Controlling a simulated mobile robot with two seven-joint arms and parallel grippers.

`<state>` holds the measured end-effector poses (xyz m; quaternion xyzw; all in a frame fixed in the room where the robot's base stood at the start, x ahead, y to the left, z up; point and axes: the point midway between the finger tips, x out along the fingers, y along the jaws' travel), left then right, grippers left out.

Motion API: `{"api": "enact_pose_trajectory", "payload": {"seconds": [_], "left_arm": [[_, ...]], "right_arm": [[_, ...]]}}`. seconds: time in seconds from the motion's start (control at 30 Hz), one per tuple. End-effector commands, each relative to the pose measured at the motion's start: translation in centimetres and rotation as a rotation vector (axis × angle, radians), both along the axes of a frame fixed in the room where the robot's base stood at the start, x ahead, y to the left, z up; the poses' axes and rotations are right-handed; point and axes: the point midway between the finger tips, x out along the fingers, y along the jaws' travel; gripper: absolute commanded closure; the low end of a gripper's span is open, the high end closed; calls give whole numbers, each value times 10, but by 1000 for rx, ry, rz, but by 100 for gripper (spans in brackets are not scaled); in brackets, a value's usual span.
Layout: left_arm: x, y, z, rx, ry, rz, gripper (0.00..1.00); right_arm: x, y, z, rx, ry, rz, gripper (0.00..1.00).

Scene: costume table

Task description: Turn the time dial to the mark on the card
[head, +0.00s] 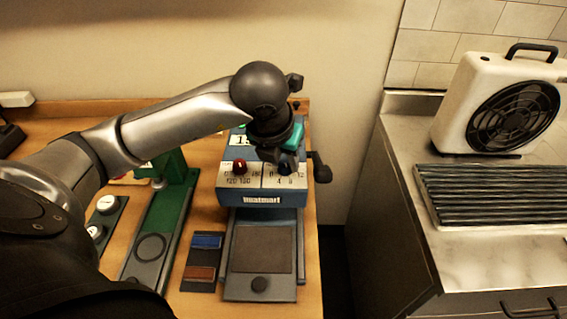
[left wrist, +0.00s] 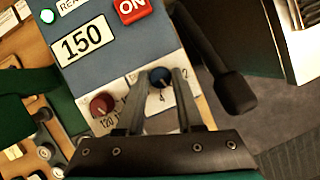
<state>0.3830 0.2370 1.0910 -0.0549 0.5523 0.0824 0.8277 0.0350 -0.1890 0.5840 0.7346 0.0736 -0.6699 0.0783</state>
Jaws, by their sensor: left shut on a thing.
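The blue heat press (head: 238,205) stands on the wooden table, with a white dial panel on its front. A dark blue dial (left wrist: 160,77), with numbers such as 4 and 2 around it, is at the right of the panel. A red dial (head: 240,166) sits to its left, with larger numbers such as 120; it also shows in the left wrist view (left wrist: 102,104). My left gripper (left wrist: 160,84) is shut on the blue dial, one finger on each side. The fingers partly hide the dial's scale. I cannot make out a separate card with a mark.
The press has a 150 display (left wrist: 83,40), a red ON button (left wrist: 132,9) and a black lever (head: 320,168) close at the gripper's right. A green press (head: 165,205) stands left. Blue and brown pieces (head: 204,256) lie in front. A fan (head: 500,105) is on the right counter.

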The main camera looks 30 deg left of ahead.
Motion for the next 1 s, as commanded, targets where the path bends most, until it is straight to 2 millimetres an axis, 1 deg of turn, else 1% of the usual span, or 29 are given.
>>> {"api": "enact_pose_trajectory", "payload": {"seconds": [0.1,0.3,0.83,0.87,1.0], "left_arm": [[1,-1,0,0,-2,56,100],[0,-1,0,0,0,114,100],[0,-1,0,0,2,134,100],[0,-1,0,0,2,134,61],[0,-1,0,0,2,134,45]], "right_arm": [[0,0,-4,0,0,0,100],[0,0,-6,0,0,0,100],[0,0,-7,0,0,0,100],[0,0,-7,0,0,0,100],[0,0,-7,0,0,0,100]]}}
